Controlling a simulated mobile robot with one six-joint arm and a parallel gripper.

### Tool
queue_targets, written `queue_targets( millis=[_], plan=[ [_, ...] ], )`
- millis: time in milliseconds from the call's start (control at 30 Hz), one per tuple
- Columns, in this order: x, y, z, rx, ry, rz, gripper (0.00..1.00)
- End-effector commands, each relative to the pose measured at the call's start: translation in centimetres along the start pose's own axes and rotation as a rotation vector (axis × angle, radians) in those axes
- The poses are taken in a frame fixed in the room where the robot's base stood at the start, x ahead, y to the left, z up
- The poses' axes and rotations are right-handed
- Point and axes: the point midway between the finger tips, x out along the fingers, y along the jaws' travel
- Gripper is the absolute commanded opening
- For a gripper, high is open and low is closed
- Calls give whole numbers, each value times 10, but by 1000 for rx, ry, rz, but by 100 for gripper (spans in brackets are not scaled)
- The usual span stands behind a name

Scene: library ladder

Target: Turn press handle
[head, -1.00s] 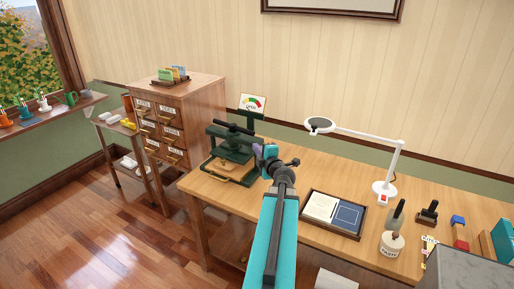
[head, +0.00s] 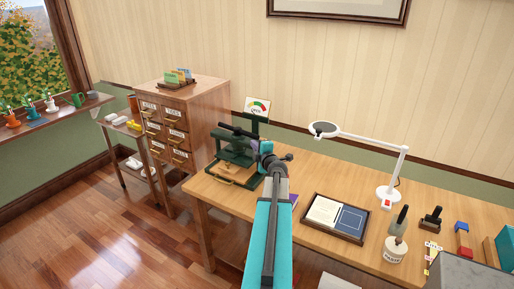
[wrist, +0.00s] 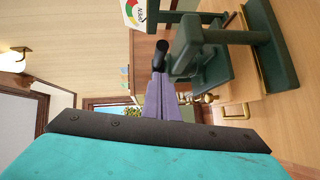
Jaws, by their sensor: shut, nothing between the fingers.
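The dark green book press (head: 236,158) stands at the left end of the wooden desk. Its black bar handle (head: 237,131) lies across the top, and my arm partly hides its right end. In the wrist view the rounded black handle end (wrist: 160,52) shows just beyond my purple fingertips, beside the green press frame (wrist: 199,47). My gripper (wrist: 158,80) is shut and empty, its tips close to the handle end. I cannot tell whether they touch. A dial sign (head: 257,106) with a coloured arc stands behind the press.
A framed tray (head: 337,217) and a white magnifier lamp (head: 388,192) stand to the right on the desk, with stamps beyond. A card cabinet (head: 180,121) stands left of the desk. The floor in front is clear.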

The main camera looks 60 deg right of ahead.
Motion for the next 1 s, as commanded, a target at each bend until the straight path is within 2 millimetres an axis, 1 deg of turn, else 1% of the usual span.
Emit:
queue_targets(
  millis=[33, 67, 300, 500, 700, 1000],
  plan=[
    [7, 1, 0, 0, 1, 0, 0],
    [9, 1, 1, 0, 1, 0, 0],
    [22, 1, 16, 0, 0, 0, 0],
    [30, 1, 24, -1, 1, 0, 0],
    [33, 0, 28, -1, 1, 0, 0],
    [33, 0, 28, -1, 0, 0, 0]
  ],
)
